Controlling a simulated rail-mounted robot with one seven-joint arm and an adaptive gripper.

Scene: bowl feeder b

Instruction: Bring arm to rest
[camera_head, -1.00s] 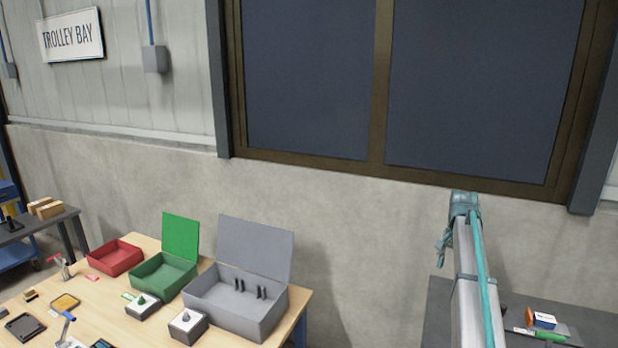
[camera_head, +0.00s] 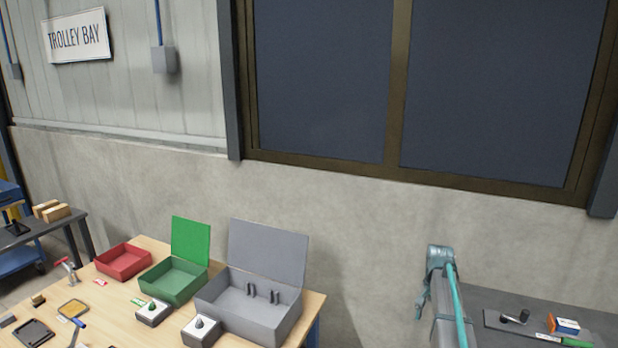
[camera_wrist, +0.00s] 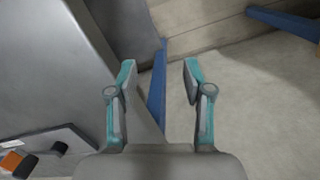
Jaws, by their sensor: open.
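My gripper (camera_wrist: 160,82) shows in the wrist view with its two teal-and-grey fingers spread apart and nothing between them. Beneath it are the pale floor and a blue table leg (camera_wrist: 157,88).
A wooden workbench (camera_head: 141,322) at the left bears a red bin (camera_head: 124,262), a green lidded box (camera_head: 173,281) and a grey lidded box (camera_head: 250,312). A dark table (camera_head: 600,322) at the right bears small items. Floor between them looks clear.

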